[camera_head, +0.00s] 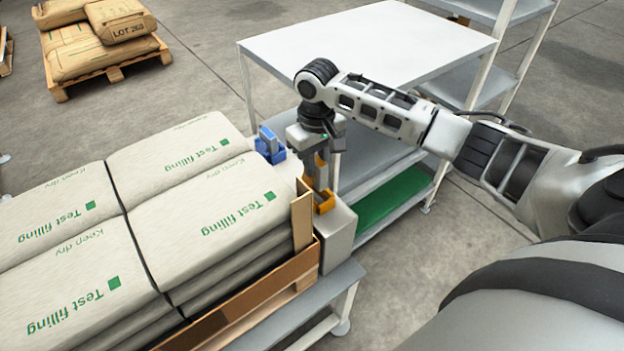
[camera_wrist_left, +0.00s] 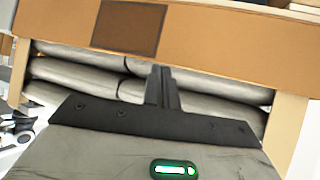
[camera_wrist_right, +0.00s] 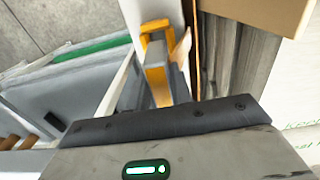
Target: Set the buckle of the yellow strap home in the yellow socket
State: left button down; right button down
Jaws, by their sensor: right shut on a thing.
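In the head view my right gripper (camera_head: 319,180) points down at the pallet's near right corner, shut on the yellow buckle (camera_head: 320,162). The yellow socket (camera_head: 325,203) sits on top of a grey block, just under the fingers. In the right wrist view the yellow socket (camera_wrist_right: 154,28) is beyond the fingers, and the yellow buckle (camera_wrist_right: 160,90) is partly hidden by them. I cannot tell whether buckle and socket touch. The strap itself is not clearly visible. My left gripper (camera_wrist_left: 163,78) shows only in the left wrist view, shut and empty, facing the pallet's side.
Stacked white sacks (camera_head: 200,200) lie on a wooden pallet (camera_head: 265,300) with an upright corner board (camera_head: 302,213) close beside my right gripper. A blue socket (camera_head: 270,146) stands farther back. A white-topped table (camera_head: 370,45) is behind my right arm. Open floor lies at the right.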

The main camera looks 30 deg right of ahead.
aim_at(316, 180)
jog(key=shift+f, duration=2.7)
jog(key=shift+f, duration=0.15)
jog(key=c, duration=1.3)
grip_release()
jog(key=shift+o, duration=0.2)
notch_tip(316, 180, up, 12)
jog(key=shift+r+p, duration=0.2)
jog(key=shift+p, duration=0.15)
jog(key=shift+s+f, duration=0.1)
